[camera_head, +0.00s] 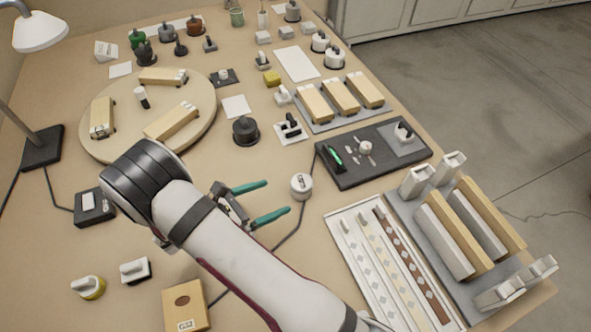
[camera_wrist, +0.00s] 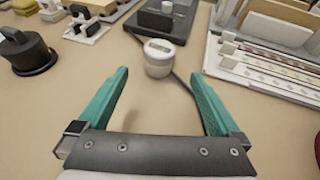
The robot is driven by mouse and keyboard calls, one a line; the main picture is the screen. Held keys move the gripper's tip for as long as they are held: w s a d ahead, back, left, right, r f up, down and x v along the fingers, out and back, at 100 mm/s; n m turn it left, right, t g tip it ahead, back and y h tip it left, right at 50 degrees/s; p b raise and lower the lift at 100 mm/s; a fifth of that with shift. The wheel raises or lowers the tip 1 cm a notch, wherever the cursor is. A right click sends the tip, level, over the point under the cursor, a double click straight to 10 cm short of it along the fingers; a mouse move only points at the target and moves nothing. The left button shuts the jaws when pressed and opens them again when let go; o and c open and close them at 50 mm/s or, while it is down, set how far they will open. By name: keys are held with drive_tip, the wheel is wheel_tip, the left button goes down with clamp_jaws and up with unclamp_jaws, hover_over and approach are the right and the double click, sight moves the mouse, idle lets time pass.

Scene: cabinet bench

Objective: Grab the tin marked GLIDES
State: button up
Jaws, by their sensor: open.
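A small round white tin (camera_head: 301,186) with a dark marking on its lid stands upright on the bench. It also shows in the wrist view (camera_wrist: 158,62), just beyond and between my fingertips. The marking is too small to read as GLIDES. My gripper (camera_head: 278,197) has two green fingers, spread wide and empty. In the wrist view my gripper (camera_wrist: 160,75) points at the tin, and neither finger appears to touch it.
A black tray (camera_head: 375,172) with small parts lies beyond the tin. A white rack of strips (camera_head: 340,228) is to its right. A dark round pot (camera_head: 245,132) stands behind and left. A cable runs past the tin. Bench between fingers and tin is clear.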

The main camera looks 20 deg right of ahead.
sight(310, 181)
drive_tip(key=x, duration=1.4)
drive_tip(key=shift+r, duration=0.1)
drive_tip(key=c, duration=1.4)
drive_tip(key=shift+c, duration=0.2)
drive_tip(key=shift+r, duration=0.1)
